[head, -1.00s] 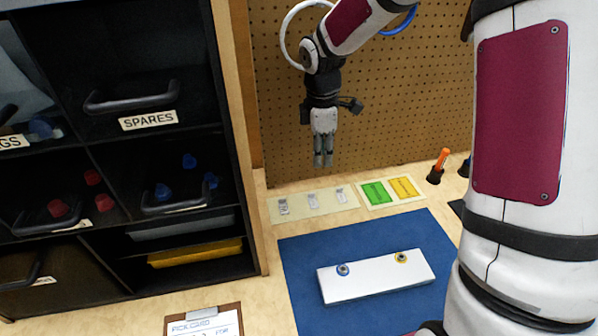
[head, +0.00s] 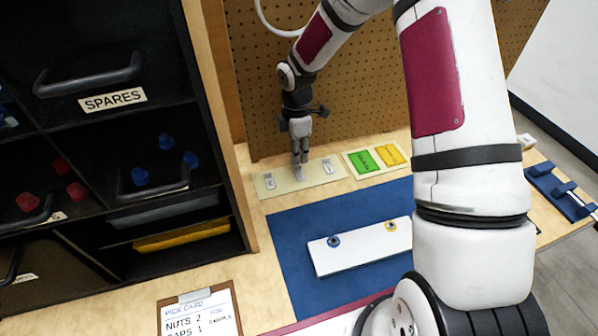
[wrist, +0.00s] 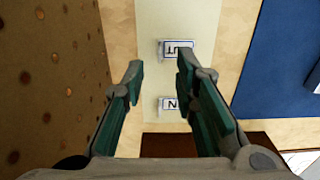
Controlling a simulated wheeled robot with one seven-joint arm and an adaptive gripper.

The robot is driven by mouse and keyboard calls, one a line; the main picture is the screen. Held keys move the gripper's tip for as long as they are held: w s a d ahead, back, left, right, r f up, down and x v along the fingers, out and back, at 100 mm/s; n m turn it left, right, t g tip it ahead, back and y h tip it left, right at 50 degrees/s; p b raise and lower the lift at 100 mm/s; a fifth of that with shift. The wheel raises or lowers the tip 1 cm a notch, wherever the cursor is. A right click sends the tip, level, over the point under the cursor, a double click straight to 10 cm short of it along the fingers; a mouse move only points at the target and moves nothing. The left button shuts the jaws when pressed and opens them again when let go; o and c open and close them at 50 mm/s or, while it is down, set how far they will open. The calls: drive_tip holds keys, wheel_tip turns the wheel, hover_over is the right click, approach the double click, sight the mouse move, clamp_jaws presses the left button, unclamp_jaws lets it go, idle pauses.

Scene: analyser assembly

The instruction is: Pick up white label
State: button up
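Small white labels with dark print lie in a row on a cream strip (head: 310,178) by the pegboard. The left label (head: 270,184) and right label (head: 328,167) show in the head view. My gripper (head: 299,174) points down between them and covers the middle spot. In the wrist view, my gripper (wrist: 160,66) is open, with nothing between its fingers. One label (wrist: 178,48) lies just beyond the fingertips, partly behind the right one. Another label (wrist: 169,103), marked N, lies nearer the strip's end. Whether the fingertips touch the strip cannot be told.
A green plate (head: 364,163) and a yellow plate (head: 390,154) lie right of the strip. A white block (head: 360,246) sits on the blue mat (head: 290,232) in front. The pegboard (head: 345,95) stands close behind; a black shelf unit (head: 215,240) stands left.

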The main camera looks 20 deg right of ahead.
sight(300, 173)
drive_tip(key=f, duration=0.5)
drive_tip(key=shift+d, duration=0.25)
drive_tip(key=shift+c, duration=0.3)
clamp_jaws()
